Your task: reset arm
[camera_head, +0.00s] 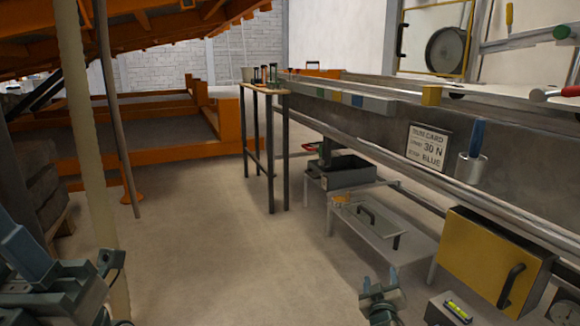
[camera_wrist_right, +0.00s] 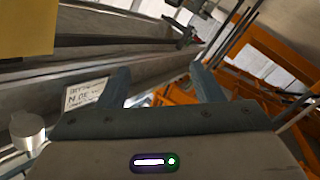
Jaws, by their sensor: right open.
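My right gripper (camera_head: 383,292) is low in the head view, right of centre, above the floor. In the right wrist view its two fingers (camera_wrist_right: 162,84) stand wide apart with nothing between them. My left arm comes in at the lower left of the head view. Its gripper (camera_head: 108,263) shows only in part, and its jaws are unclear. A white card (camera_head: 428,146) reading "30 N" and "BLUE" is on the grey side of the long bench. The card also shows beside a finger in the right wrist view (camera_wrist_right: 84,95).
A pale post (camera_head: 88,150) rises near my left arm. The floor (camera_head: 215,240) between is clear.

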